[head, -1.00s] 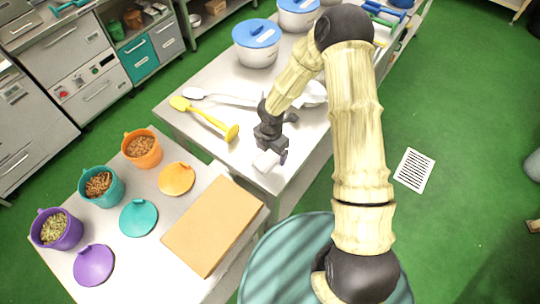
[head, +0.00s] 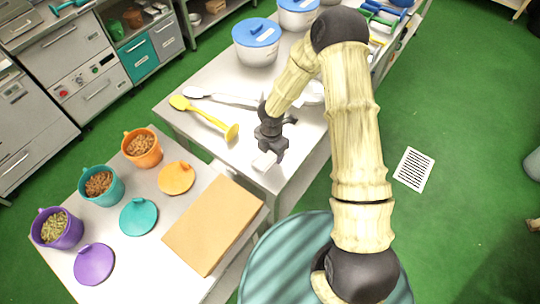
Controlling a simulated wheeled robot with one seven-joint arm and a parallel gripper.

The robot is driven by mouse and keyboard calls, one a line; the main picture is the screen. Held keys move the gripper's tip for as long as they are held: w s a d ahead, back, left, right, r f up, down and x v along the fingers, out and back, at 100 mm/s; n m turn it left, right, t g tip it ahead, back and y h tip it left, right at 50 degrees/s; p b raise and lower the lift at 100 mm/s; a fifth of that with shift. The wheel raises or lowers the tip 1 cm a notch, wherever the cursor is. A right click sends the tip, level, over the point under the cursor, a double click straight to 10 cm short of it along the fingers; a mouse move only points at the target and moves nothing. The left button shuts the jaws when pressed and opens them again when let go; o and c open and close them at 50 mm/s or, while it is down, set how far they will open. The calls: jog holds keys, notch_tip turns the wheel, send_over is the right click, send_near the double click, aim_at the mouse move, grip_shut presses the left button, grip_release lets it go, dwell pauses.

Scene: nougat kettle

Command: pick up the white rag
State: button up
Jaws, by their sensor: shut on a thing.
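The white rag (head: 264,161) is a small pale piece at the near corner of the steel table (head: 215,92) in the head view. My gripper (head: 272,153) is right above it, pointing down, with its dark fingers shut on the rag. The fingers hide part of the rag. I cannot tell whether the rag touches the table or hangs just above it.
A blue-lidded pot (head: 256,54) stands farther back. A nearer table holds a brown board (head: 212,225), lids and several coloured buckets (head: 143,150).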

aim_at(271, 154)
notch_tip(271, 154, up, 10)
dwell(0.6)
